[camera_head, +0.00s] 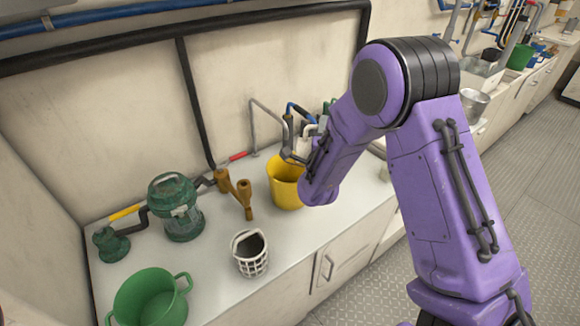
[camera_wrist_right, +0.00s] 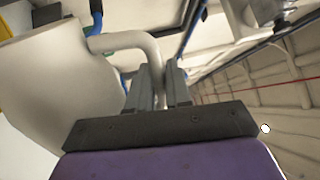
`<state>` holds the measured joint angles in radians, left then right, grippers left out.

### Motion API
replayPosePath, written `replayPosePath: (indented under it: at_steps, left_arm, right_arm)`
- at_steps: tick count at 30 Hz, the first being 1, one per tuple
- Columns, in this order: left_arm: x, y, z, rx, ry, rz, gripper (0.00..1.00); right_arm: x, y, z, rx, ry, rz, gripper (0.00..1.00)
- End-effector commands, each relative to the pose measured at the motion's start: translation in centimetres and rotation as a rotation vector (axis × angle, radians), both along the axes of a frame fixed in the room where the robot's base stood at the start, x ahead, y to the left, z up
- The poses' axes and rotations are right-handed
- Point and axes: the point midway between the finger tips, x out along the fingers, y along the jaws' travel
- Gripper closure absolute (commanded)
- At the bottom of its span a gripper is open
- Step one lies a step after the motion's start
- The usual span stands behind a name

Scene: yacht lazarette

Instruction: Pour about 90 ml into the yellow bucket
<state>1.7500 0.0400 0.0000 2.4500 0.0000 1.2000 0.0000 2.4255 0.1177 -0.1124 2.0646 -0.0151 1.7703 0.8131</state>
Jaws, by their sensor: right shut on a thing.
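The yellow bucket (camera_head: 284,186) stands upright on the counter, near the back wall and partly behind my right arm. My right gripper (camera_wrist_right: 165,78) is shut on the curved handle of a pale jug (camera_wrist_right: 60,75), which fills the left of the right wrist view. In the head view my right wrist is close beside the bucket's rim, and the jug is mostly hidden there. I cannot tell the jug's exact tilt or what it contains. No liquid stream is visible. The bucket's inside level cannot be made out. My left gripper is not in view.
On the counter (camera_head: 205,266) stand a green lantern (camera_head: 180,210), a green two-handled tub (camera_head: 150,298), a white lattice basket (camera_head: 250,258) and a brown forked fitting (camera_head: 240,195). Pipes run along the back wall. Some counter is clear between the basket and the bucket.

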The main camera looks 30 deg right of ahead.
Motion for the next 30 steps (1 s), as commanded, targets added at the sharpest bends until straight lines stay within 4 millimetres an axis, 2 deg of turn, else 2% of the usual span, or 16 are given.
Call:
replayPosePath:
  at_steps: [24, 26, 27, 29, 30]
  left_arm:
    - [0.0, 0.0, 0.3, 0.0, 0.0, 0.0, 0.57]
    - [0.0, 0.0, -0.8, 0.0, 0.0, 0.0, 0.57]
    - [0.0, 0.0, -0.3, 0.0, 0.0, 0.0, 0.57]
    - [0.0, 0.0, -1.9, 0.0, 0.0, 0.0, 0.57]
    - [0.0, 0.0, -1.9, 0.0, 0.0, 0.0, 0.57]
  right_arm:
    - [0.4, 0.5, 0.4, -0.039, 0.032, 0.0, 1.0]
    - [-0.3, -0.4, -0.9, 0.02, -0.013, -0.006, 1.0]
    - [-1.4, -1.7, -0.1, 0.125, -0.103, -0.009, 1.0]
    - [-3.5, -3.9, -2.5, 0.249, -0.206, -0.011, 1.0]
    - [-4.0, -4.4, -2.3, 0.303, -0.254, -0.005, 1.0]
